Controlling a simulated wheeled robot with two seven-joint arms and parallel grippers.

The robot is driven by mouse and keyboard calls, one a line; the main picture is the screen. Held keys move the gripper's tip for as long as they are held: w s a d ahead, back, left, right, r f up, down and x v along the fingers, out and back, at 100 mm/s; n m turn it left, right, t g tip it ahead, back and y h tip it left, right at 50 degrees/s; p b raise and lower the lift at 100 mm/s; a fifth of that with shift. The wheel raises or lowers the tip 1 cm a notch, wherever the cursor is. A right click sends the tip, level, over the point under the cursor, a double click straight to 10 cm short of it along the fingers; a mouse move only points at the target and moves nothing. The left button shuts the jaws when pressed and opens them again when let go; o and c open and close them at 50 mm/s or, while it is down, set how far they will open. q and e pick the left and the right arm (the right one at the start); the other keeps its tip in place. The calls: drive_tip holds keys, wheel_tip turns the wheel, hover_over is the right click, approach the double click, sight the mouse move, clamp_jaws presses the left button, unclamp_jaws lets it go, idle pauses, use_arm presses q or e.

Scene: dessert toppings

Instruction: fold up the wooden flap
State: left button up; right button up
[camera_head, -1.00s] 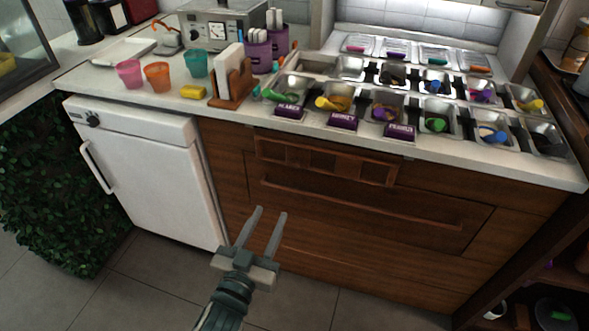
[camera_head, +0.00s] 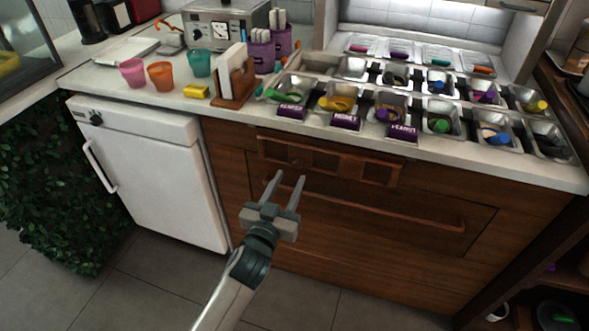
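The wooden flap (camera_head: 420,203) appears to be the brown panel hanging flat against the cabinet front under the white counter. A slotted wooden frame (camera_head: 330,160) runs along its top, and a long wooden bar (camera_head: 390,210) crosses it lower down. My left gripper (camera_head: 288,176) is in front of the flap's left part, fingers pointing up and apart, with nothing between them. Its fingertips overlap the left end of the bar in the picture; I cannot tell whether they touch. My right gripper is not in view.
The white counter (camera_head: 240,118) above holds several metal topping trays, purple labels (camera_head: 345,122), a wooden holder (camera_head: 235,88) and coloured cups (camera_head: 160,75). A white fridge (camera_head: 150,175) stands left of the flap. The floor in front is clear.

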sight(296, 166)
use_arm(q)
drive_tip(key=shift+x, duration=2.65)
clamp_jaws()
